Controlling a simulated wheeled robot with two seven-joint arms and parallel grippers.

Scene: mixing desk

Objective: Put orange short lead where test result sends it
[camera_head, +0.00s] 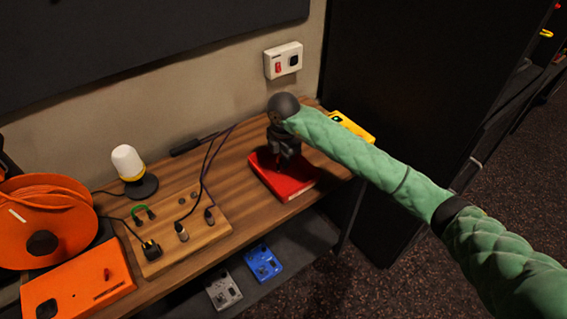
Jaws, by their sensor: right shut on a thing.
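My right gripper (288,156) comes in from the right and points down, low over a red flat box (308,190) on the wooden desk. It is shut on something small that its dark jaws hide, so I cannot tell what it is. I cannot make out an orange short lead anywhere. A wooden board (204,240) holds a green short lead (143,212), a black and yellow plug (151,250) and plugs on dark cables. A white lamp with a yellow band (128,162) stands behind the board. My left gripper is not in view.
An orange cable reel (42,209) and orange box (80,285) stand at the left. A yellow box (352,127) is at the desk's right end. Blue (263,263) and grey (223,291) pedals sit on the lower shelf. A wall box (283,60) has a red switch.

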